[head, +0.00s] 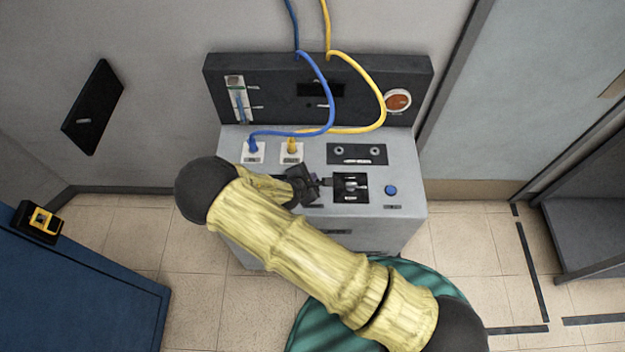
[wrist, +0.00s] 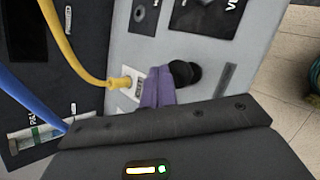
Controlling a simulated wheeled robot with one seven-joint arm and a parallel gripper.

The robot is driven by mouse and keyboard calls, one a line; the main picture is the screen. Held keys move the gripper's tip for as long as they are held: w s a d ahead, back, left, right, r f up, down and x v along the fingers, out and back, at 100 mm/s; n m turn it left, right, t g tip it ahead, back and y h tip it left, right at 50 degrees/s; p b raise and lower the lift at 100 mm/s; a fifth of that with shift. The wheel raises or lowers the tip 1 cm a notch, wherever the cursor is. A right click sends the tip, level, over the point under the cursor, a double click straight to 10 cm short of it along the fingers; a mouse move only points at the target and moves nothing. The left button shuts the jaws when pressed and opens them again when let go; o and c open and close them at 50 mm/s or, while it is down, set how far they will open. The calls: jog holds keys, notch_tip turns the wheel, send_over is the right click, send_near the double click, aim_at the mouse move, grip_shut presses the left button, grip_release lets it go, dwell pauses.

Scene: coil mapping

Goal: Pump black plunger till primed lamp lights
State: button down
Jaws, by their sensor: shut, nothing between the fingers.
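The black plunger's round knob (wrist: 184,73) shows in the wrist view, standing on the grey console top (head: 235,180). My gripper (wrist: 158,84) has its purple fingers shut and empty. They are just left of the knob in the wrist view; I cannot tell whether they touch it. In the head view my gripper (head: 303,184) is low over the console's front middle, and my arm hides the plunger. A label that seems to read "PRIMED" (wrist: 68,20) is on the black back panel (head: 275,75). No lit primed lamp is visible there.
A blue plug (head: 253,148) and a yellow plug (head: 292,147) with looping cables stand behind my gripper. A valve switch (head: 351,187) and a blue button (head: 391,190) are to its right. A round orange-faced dial (head: 397,101) and a strip gauge (head: 239,99) flank the back panel.

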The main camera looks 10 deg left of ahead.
jog(key=shift+r, duration=0.1)
jog(key=shift+r+p, duration=1.85)
jog(key=shift+r, duration=0.6)
